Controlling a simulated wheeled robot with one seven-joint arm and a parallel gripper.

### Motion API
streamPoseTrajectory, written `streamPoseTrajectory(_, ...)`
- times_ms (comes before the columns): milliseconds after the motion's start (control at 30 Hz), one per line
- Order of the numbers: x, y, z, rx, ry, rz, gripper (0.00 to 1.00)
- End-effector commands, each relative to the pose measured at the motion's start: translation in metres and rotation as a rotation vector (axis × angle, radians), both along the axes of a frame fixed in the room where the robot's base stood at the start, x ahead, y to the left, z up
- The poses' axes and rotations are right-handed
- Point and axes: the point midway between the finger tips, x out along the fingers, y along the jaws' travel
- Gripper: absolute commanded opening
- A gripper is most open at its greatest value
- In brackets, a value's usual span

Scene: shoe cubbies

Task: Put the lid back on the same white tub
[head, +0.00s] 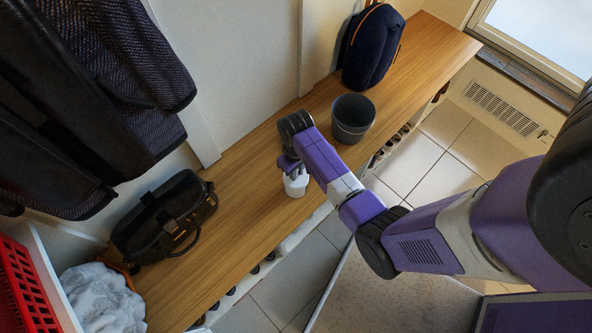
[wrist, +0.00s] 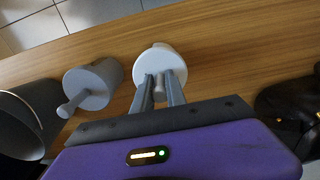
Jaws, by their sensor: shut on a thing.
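The white tub (head: 297,186) stands on the wooden bench near its front edge, below my gripper (head: 288,166). In the wrist view, a round white lid (wrist: 172,64) faces me and covers most of the tub. My gripper (wrist: 160,82) is shut on the lid's knob, which the fingers mostly hide. The lid is over the tub, but I cannot tell whether it rests on the rim or is slightly above it.
A second, greyish tub with a knobbed lid (wrist: 92,84) stands close by in the wrist view. A dark grey bucket (head: 352,118) is beyond it. A black bag (head: 164,217) and a navy backpack (head: 372,48) sit farther along the bench (head: 243,160).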

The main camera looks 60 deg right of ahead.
Motion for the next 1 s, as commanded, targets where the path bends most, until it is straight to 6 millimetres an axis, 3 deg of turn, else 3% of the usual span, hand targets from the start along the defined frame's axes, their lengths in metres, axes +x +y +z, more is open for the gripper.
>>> streamPoseTrajectory(167,0.0001,0.0,0.0001,0.0,0.0,0.0,0.0)
streamPoseTrajectory(200,0.0001,0.0,0.0001,0.0,0.0,0.0,0.23)
streamPoseTrajectory(300,0.0001,0.0,0.0001,0.0,0.0,0.0,0.42)
streamPoseTrajectory(533,0.0,0.0,0.0001,0.0,0.0,0.0,0.42)
streamPoseTrajectory(633,-0.0001,0.0,0.0,0.0,0.0,0.0,0.62)
streamPoseTrajectory(667,-0.0001,0.0,0.0,0.0,0.0,0.0,0.64)
streamPoseTrajectory(1000,-0.0001,0.0,0.0012,0.0,0.0,0.0,0.64)
